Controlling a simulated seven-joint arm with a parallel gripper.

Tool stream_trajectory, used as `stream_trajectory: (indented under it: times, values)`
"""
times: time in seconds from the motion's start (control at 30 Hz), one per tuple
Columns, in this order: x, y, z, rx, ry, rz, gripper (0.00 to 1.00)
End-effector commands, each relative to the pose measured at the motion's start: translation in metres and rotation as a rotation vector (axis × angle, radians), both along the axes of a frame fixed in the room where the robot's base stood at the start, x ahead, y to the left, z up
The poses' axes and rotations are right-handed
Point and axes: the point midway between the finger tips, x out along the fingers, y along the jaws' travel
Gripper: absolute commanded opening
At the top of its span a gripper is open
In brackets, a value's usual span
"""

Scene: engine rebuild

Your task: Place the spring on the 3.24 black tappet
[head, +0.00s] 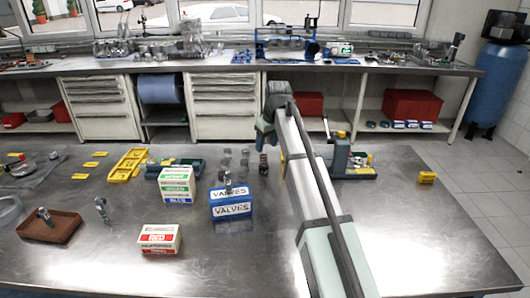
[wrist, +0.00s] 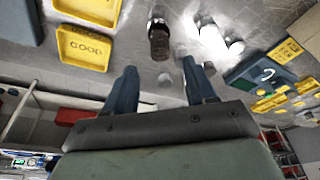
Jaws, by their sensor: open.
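My gripper (wrist: 160,68) is open and empty in the wrist view, its two blue-grey fingers spread apart. In the head view it hangs at the end of my arm (head: 265,134), fingers hard to make out. A dark, ribbed upright piece (head: 263,165), which looks like the spring, stands on the table just below it. It also shows in the wrist view (wrist: 159,42), beyond the gap between the fingers and apart from them. Silvery cylindrical tappets (head: 244,164) stand in rows to its left in the head view. I cannot read any size marking or tell what is under the dark piece.
Blue VALVES boxes (head: 231,205), a green-and-white box stack (head: 177,184) and a red-and-white box (head: 160,239) stand at left. A brown tray (head: 49,229) holds a metal part. The front middle table is bare.

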Motion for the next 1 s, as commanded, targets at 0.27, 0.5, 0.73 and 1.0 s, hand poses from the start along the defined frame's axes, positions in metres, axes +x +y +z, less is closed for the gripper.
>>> stream_trajectory:
  times: [0.27,0.5,0.73,1.0]
  values:
    - [-0.007,-0.005,0.033,0.001,-0.001,0.0,0.56]
    - [-0.009,-0.006,0.04,0.0,0.0,0.0,0.56]
    - [-0.009,-0.006,0.04,0.0,0.0,0.0,0.56]
    - [-0.001,-0.026,0.048,0.027,0.02,-0.187,0.56]
